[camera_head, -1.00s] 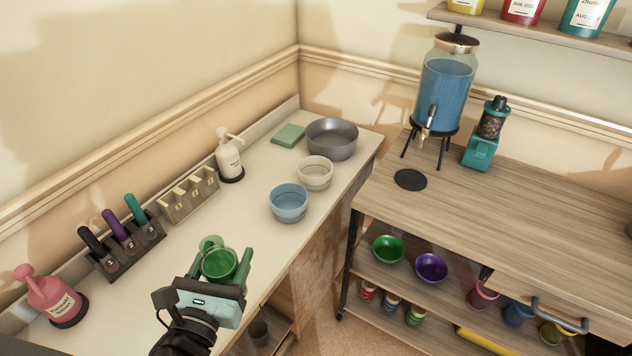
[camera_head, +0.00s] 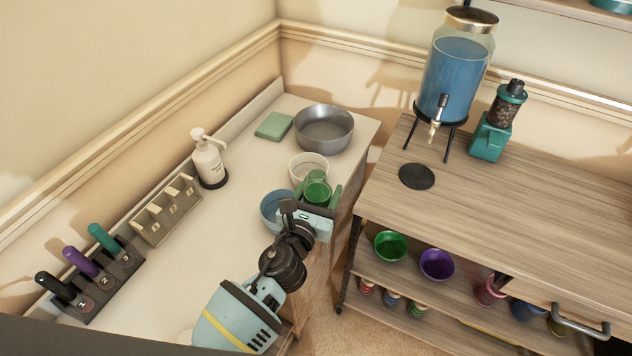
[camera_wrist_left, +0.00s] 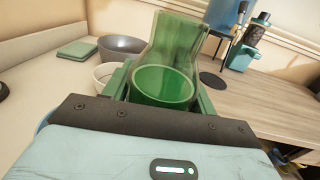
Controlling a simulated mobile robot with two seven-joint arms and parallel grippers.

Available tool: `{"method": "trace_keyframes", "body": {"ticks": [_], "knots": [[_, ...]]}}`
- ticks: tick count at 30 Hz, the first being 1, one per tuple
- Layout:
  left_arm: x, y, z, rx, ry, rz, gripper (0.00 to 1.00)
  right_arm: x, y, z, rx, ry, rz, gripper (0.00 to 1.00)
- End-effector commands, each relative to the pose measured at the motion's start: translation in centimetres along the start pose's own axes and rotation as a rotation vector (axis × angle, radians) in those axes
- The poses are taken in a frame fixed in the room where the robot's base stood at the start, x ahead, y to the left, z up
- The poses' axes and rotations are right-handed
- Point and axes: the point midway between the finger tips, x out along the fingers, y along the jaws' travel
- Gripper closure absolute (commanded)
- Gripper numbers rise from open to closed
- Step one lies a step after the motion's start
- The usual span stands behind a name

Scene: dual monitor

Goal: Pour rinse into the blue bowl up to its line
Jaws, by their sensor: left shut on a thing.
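The blue bowl (camera_head: 271,212) stands on the white counter, partly hidden by my left gripper and wrist in the head view. I cannot make out its line. My left gripper (camera_head: 317,194) is shut on a green see-through cup (camera_head: 317,184) and holds it above the counter's right edge, to the right of the blue bowl and in front of the white bowl (camera_head: 305,165). The cup also fills the middle of the left wrist view (camera_wrist_left: 165,80); I cannot tell how much liquid is in it. My right gripper is not in view.
A grey metal bowl (camera_head: 323,130) and green sponge (camera_head: 274,125) sit at the counter's back. A pump bottle (camera_head: 208,160) and wooden rack (camera_head: 166,208) stand left. A blue-filled dispenser (camera_head: 453,85) stands on the right table (camera_head: 520,210), across a gap.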

Motion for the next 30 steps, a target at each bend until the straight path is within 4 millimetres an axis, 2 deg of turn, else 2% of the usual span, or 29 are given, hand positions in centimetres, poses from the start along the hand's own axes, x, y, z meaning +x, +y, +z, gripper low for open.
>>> {"method": "trace_keyframes", "body": {"ticks": [9, 20, 30], "knots": [[0.05, -0.02, 0.17, 0.0, -0.003, -0.001, 0.77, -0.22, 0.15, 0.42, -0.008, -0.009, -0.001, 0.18], [-0.04, 0.0, 0.3, 0.001, -0.002, -0.003, 0.77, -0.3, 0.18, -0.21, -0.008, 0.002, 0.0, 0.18], [-0.05, 0.08, -0.61, -0.036, 0.006, -0.003, 0.77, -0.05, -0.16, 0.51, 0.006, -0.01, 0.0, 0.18]]}}
